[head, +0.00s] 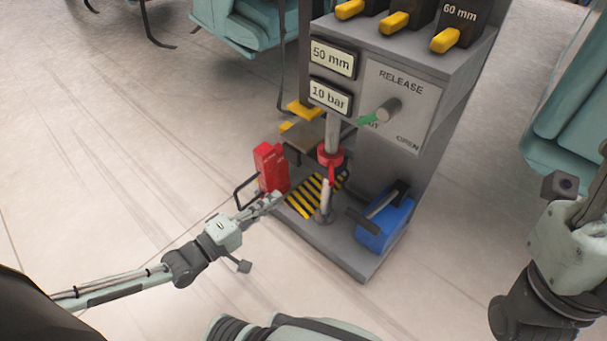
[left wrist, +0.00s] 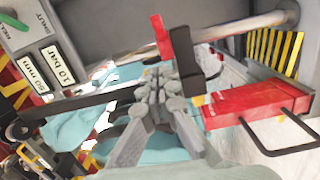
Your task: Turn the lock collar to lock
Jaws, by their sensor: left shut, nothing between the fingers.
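The red lock collar (head: 330,157) sits around the vertical grey rod (head: 332,132) on the front of the grey machine, and a short red lever hangs below it. In the left wrist view a red bar (left wrist: 160,36), which looks like part of the collar, shows just past the fingertips. My left gripper (head: 277,197) is shut and empty, low and left of the collar in the head view. In the left wrist view its fingertips (left wrist: 166,78) appear close to the red bar; I cannot tell whether they touch. My right gripper is mostly cut off at the right edge.
A red box (head: 270,167) with a black wire handle stands left of the rod, close by my left gripper. The striped plate (head: 314,196) lies under the rod. A blue block (head: 384,222) with a black handle stands at right. The release dial (head: 388,110) is above.

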